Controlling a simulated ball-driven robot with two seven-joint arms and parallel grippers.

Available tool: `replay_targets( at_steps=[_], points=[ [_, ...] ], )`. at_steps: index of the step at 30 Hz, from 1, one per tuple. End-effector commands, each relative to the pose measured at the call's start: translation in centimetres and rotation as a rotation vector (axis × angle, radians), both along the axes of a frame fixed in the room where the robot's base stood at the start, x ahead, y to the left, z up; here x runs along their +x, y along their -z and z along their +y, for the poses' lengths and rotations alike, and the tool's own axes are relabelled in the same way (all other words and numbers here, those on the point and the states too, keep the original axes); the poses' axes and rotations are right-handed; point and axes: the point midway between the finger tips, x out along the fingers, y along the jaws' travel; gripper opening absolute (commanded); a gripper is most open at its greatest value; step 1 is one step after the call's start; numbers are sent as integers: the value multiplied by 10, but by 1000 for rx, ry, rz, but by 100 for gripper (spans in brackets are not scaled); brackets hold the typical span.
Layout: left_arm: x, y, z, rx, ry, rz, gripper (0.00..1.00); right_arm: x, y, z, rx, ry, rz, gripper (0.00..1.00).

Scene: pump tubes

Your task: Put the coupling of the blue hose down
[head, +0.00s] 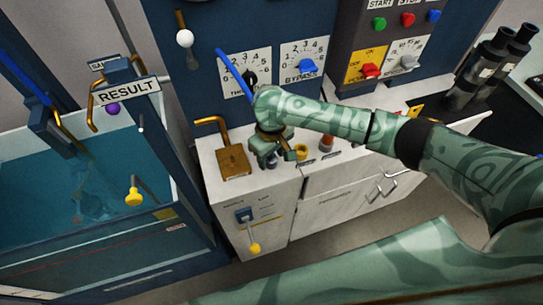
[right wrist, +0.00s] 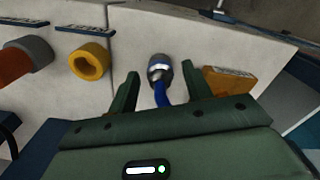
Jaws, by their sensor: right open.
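My right gripper (head: 270,158) is over the white cabinet top, pointing down, with its jaws apart. In the right wrist view its two fingers (right wrist: 161,80) stand on either side of the blue hose (right wrist: 161,97), with a gap on both sides. The coupling (right wrist: 159,66), silver with a dark end, is just beyond the fingertips against the white top. I cannot tell whether it stands on the top or in a socket. In the head view the blue hose (head: 235,70) rises behind my right wrist, and the gripper mostly hides the coupling. My left gripper is not in view.
A yellow port (right wrist: 89,62) and a red-orange port (right wrist: 18,60) are beside the coupling on the white top. A brass block (head: 233,161) with a bent pipe is on its other side. The water tank (head: 187,245) with the RESULT sign (head: 129,90) is at left.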

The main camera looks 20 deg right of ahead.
Motion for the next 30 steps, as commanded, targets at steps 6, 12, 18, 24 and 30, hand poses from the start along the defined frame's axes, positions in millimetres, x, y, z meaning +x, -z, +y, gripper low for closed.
replay_targets(
  at_steps=[6,12,18,24,30],
  points=[
    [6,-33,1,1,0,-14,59,1,-61,0,2,-1,-6,50],
    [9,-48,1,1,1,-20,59,1,-96,0,2,0,-4,50],
    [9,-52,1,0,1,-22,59,0,-107,0,0,0,-1,50],
    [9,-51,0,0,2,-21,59,0,-107,0,1,0,0,50],
    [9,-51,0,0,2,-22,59,-9,-94,14,42,-33,-16,50]
  ],
)
